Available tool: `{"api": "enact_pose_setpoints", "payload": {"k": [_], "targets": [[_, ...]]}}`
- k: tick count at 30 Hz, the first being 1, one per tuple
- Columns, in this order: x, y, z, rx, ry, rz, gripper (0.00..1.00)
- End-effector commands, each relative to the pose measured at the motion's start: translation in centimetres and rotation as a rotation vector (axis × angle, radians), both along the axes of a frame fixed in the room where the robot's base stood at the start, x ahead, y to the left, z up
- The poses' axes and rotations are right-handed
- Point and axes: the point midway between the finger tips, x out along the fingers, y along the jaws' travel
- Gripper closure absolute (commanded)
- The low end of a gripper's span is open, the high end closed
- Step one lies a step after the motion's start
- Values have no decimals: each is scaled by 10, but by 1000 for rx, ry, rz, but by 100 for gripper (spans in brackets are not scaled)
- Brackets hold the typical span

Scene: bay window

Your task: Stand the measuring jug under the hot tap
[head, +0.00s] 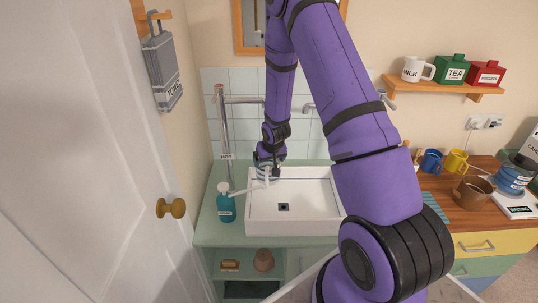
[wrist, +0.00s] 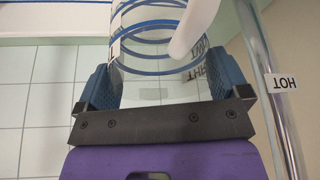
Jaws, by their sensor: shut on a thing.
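The measuring jug, clear with blue rings and a white handle, fills the top of the wrist view (wrist: 140,68). My gripper (wrist: 155,90) is shut on it, with a blue finger pad on each side. In the head view my gripper (head: 269,160) is over the left back part of the white sink (head: 310,221), and the jug there is small and partly hidden. The hot tap (head: 224,130) is a tall metal pipe with a red top and a HOT label, left of the gripper. Its pipe and label show at the right of the wrist view (wrist: 270,90). I cannot tell whether the jug touches the sink.
A teal soap bottle (head: 225,205) stands on the green counter, left of the sink and close to the jug. A white door (head: 80,150) is at the left. Mugs (head: 456,161) and a blue-banded vessel (head: 513,178) are on the wooden counter at right.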

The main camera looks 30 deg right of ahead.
Motion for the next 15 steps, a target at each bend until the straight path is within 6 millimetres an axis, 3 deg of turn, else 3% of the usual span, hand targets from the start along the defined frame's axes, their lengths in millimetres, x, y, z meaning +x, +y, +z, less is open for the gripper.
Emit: {"api": "enact_pose_setpoints", "payload": {"k": [15], "targets": [[0, 0, -44, -1, 2, 1, 51]]}}
